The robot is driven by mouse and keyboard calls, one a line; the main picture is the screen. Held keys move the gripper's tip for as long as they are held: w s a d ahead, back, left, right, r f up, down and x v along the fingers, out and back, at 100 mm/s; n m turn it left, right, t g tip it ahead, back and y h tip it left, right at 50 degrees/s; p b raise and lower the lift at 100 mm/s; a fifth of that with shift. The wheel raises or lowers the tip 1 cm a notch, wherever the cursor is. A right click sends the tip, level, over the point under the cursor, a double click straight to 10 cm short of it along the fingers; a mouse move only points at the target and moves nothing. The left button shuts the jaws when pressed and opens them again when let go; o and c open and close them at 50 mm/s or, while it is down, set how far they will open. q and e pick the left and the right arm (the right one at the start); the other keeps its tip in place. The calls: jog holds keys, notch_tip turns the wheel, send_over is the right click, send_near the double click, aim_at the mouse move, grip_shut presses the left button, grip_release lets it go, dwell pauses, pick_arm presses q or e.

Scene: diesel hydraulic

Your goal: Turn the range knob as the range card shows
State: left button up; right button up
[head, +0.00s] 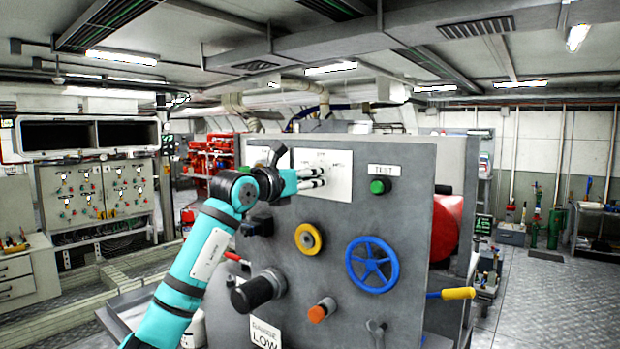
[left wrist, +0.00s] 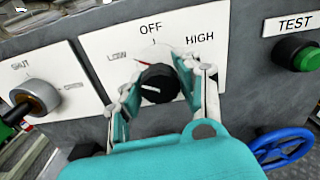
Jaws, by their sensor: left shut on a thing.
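The range knob (left wrist: 157,84) is a black round knob on a white plate marked LOW, OFF and HIGH in the left wrist view. My left gripper (left wrist: 160,92) has its two fingers around the knob, one on each side, and is shut on it. A short white mark shows on the knob's left part; its exact setting is hard to tell. In the head view my left gripper (head: 318,178) lies against the white plate (head: 338,189) and hides the knob. The range card (head: 265,335) low on the panel reads LOW under a smaller line. My right gripper is not in view.
The grey panel (head: 370,220) also carries a green TEST button (head: 380,186), a yellow ring knob (head: 308,238), a blue handwheel (head: 371,265), an orange knob (head: 322,310) and a black knob (head: 257,290). Floor is open further right.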

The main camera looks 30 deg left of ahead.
pick_arm(q)
jog(key=shift+f, duration=0.1)
jog(key=o, duration=1.2)
jog(key=s, duration=1.2)
jog(key=shift+a, duration=0.45)
